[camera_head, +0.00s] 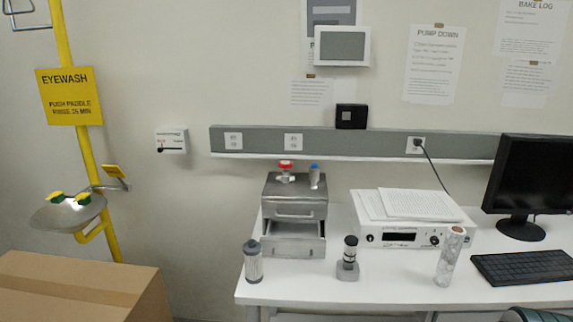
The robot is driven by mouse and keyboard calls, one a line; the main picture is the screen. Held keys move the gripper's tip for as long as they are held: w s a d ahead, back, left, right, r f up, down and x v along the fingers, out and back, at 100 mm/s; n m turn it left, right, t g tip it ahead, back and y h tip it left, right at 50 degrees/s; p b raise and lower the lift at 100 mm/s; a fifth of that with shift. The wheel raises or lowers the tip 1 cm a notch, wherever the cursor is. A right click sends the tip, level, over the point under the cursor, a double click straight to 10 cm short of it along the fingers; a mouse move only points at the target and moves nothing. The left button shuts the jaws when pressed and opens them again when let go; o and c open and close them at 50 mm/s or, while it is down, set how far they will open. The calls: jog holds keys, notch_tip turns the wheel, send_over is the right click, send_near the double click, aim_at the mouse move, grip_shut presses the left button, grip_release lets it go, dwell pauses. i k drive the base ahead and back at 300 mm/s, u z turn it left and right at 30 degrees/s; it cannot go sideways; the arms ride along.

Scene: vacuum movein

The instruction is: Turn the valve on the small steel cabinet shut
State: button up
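The small steel cabinet (295,213) stands at the left part of the white bench, against the wall. It has two drawers, and the lower drawer (293,247) looks pulled out. A valve with a red handle (286,165) sits on top of the cabinet at the left. I cannot tell from here how far the red valve is turned. My gripper is not in view.
A cardboard box (85,290) and yellow eyewash station (70,215) stand left.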

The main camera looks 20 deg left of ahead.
aim_at(285, 165)
jog(key=u, duration=0.55)
jog(key=i, duration=0.5)
jog(key=u, duration=0.9)
jog(key=i, duration=0.55)
jog(key=z, duration=0.05)
